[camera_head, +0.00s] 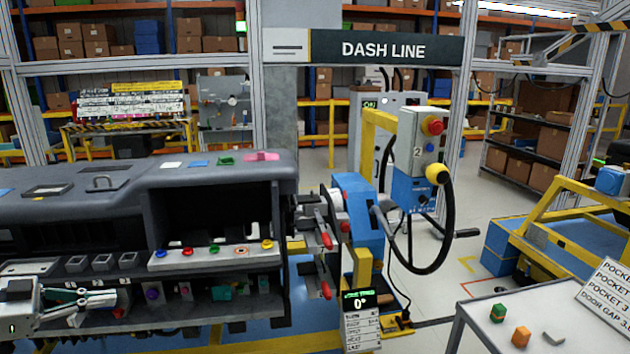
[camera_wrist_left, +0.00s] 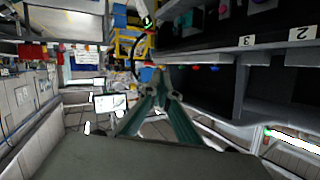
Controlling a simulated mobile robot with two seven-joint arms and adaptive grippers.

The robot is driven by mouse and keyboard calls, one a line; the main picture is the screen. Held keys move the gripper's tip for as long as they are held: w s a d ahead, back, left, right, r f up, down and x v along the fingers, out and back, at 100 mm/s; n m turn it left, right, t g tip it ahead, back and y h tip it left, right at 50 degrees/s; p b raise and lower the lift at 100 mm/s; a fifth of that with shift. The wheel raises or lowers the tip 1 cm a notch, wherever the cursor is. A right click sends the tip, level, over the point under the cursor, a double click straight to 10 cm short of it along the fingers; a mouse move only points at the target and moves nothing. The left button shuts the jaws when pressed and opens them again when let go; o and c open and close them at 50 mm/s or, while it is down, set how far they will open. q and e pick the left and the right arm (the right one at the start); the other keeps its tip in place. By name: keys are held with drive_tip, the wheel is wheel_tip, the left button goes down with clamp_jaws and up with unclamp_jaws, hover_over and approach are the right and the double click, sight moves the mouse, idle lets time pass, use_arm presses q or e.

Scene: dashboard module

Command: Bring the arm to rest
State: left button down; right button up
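My left gripper (camera_head: 116,299) comes in from the left edge in the head view, low in front of the dashboard module (camera_head: 140,192). In the left wrist view its two green fingers (camera_wrist_left: 164,88) lean together and meet at the tips, with nothing visible between them. In the head view the gripper overlaps the module's lower shelf; I cannot tell whether it touches. My right arm and gripper are not in view.
A row of coloured knobs (camera_head: 214,250) sits on the module's ledge. A blue and yellow fixture with red-tipped handles (camera_head: 326,240) stands at its right end. A white table (camera_head: 545,325) with small blocks is at lower right. Open floor lies behind.

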use_arm(q)
drive_tip(key=s+d+f+n+t+y, duration=0.2)
drive_tip(key=s+f, duration=0.1)
drive_tip(key=f, duration=0.5)
drive_tip(key=s+d+f+n+t+y, duration=0.1)
drive_tip(key=s+d+f+n+y, duration=0.15)
drive_tip(key=f, duration=0.65)
drive_tip(key=s+d+f+n+t+y, duration=0.1)
drive_tip(key=s+d+f+t+y, duration=0.15)
drive_tip(key=f, duration=0.55)
drive_tip(key=s+d+f+g, duration=0.1)
drive_tip(key=s+d+f, duration=0.2)
drive_tip(key=d, duration=0.3)
drive_tip(key=s+d+f+n+g, duration=0.1)
drive_tip(key=s+d+f+g, duration=0.1)
drive_tip(key=d, duration=0.4)
drive_tip(key=s+d+f+g, duration=0.1)
drive_tip(key=s+d+f, duration=0.4)
drive_tip(key=d, duration=0.1)
drive_tip(key=shift+d+f+n+y, duration=0.2)
drive_tip(key=shift+f+n+y, duration=0.15)
drive_tip(key=shift+y, duration=0.05)
